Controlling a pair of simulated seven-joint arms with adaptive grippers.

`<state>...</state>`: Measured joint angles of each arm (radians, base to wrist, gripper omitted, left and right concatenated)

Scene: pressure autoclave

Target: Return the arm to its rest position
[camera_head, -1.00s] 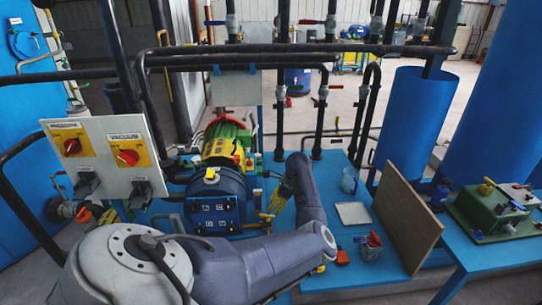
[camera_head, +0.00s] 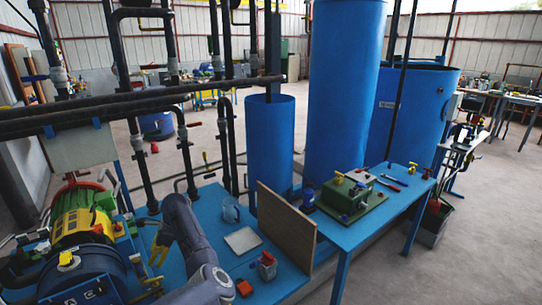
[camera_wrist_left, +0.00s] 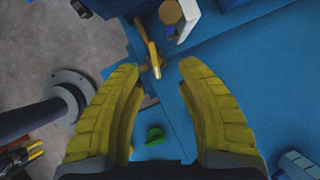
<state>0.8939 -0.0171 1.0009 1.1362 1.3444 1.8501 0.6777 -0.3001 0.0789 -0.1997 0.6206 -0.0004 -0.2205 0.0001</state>
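A yellow lever-like part (camera_wrist_left: 150,52) shows beyond the fingertips, and a small green part (camera_wrist_left: 155,133) lies below between the fingers. My right gripper cannot be made out in the head view.
The pump with a yellow and green motor (camera_head: 82,215) stands at left. Black pipes (camera_head: 140,103) cross behind it. A brown board (camera_head: 285,228), a white tray (camera_head: 242,240) and a jug (camera_head: 231,209) are on the bench. A green unit (camera_head: 350,195) sits on the right table.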

